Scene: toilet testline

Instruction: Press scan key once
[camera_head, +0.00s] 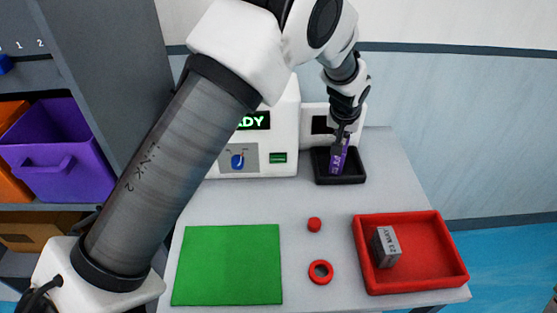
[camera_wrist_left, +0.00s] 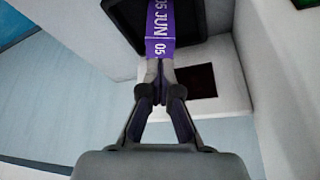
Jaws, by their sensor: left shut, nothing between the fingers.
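A white machine (camera_head: 288,112) stands at the back of the table. Its display (camera_head: 254,121) reads "ADY" where my left arm does not cover it. Below are a blue knob (camera_head: 238,160) and a green key (camera_head: 278,157); I cannot read a scan label on any key. My left gripper (camera_head: 341,137) is shut and empty at the smaller white unit beside the machine, pointing down. In the wrist view, its fingertips (camera_wrist_left: 159,72) are at the end of a purple box marked "05 JUN" (camera_wrist_left: 159,27). I cannot tell whether they touch. My right gripper is out of view.
The purple box stands in a black tray (camera_head: 345,180). A red tray (camera_head: 455,275) holds a grey box (camera_head: 386,246). A green mat (camera_head: 228,265), a red cap (camera_head: 314,224) and a red ring (camera_head: 320,272) lie in front. Shelves with a purple bin (camera_head: 60,160) stand left.

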